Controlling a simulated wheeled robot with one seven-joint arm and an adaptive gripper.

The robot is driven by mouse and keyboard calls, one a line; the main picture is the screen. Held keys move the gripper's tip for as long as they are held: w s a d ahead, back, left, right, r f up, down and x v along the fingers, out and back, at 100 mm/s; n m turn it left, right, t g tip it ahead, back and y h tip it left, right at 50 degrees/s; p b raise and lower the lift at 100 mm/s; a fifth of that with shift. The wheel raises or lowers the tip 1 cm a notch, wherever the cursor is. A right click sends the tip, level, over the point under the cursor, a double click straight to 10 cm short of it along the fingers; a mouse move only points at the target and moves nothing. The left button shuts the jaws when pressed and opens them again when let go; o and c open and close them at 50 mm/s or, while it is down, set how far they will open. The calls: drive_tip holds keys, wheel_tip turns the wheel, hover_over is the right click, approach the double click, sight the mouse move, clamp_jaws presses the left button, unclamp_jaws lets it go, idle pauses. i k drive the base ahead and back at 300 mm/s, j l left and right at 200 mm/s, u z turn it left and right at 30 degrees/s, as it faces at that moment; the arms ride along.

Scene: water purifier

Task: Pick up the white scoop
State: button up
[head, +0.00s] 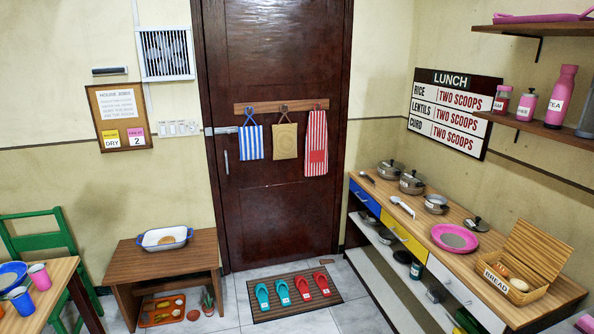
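A white scoop (402,206) lies on the wooden top of the long counter (392,222) along the right wall, in the head view. It looks like a long-handled utensil lying slantwise near the counter's front edge, with open counter around it. Pots stand behind it and a pink plate is farther along to the right. My gripper is not in view.
Pots (412,183) with lids, a pink plate (454,238) and a bread basket (525,265) are on the counter. A dark utensil (366,177) lies at its far end. A mat with slippers (294,291) is on the floor. A low table (165,262) stands left.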

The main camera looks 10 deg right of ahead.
sight(395, 199)
drive_tip(key=i+z, duration=0.1)
drive_tip(key=i, duration=0.5)
drive_tip(key=i+j+z, duration=0.1)
drive_tip(key=i, duration=0.5)
drive_tip(key=i+j, duration=0.2)
drive_tip(key=i, duration=0.4)
drive_tip(key=i+l+z, duration=0.45)
drive_tip(key=i, duration=0.35)
drive_tip(key=i+l+z, duration=0.2)
drive_tip(key=i, duration=0.25)
drive_tip(key=i+l, duration=0.2)
